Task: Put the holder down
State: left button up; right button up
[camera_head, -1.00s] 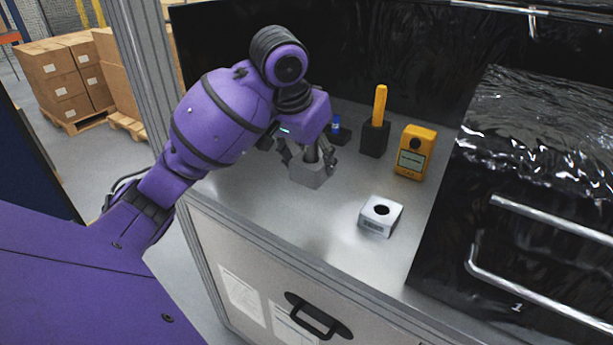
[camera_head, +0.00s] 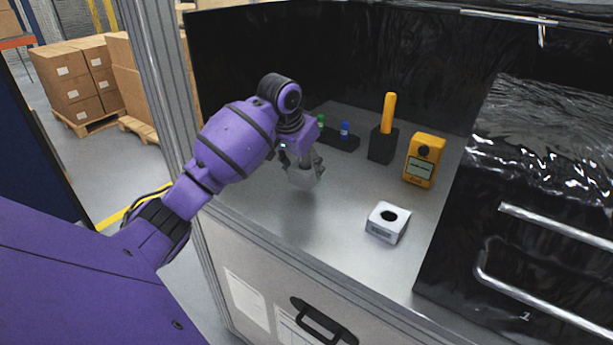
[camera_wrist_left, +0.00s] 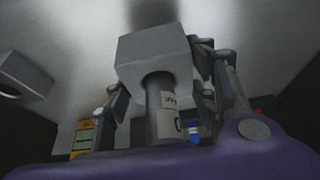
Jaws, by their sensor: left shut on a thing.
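The cylinder's far end is in the round bore of a grey block (camera_head: 303,179), also large in the left wrist view (camera_wrist_left: 155,58). The block appears held slightly tilted above the metal bench, with a shadow below it. Fingers partly hide block and cylinder in the head view. My right gripper is not in view.
A second light block with a hole (camera_head: 388,222) stands on the bench (camera_head: 335,225). Behind are a yellow instrument (camera_head: 423,160), a yellow handle in a black stand (camera_head: 384,145), and a black rack (camera_head: 342,142) with blue and green caps. Bare bench lies in front.

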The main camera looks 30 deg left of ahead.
pick_arm(q)
jog(key=shift+f, duration=1.6)
jog(key=shift+f, duration=0.2)
jog(key=o, duration=1.2)
jog(key=shift+a+r, duration=0.1)
jog(key=shift+r, duration=0.2)
jog(key=v, duration=1.1)
jog(key=shift+s+r, duration=0.1)
jog(key=shift+r, duration=0.25)
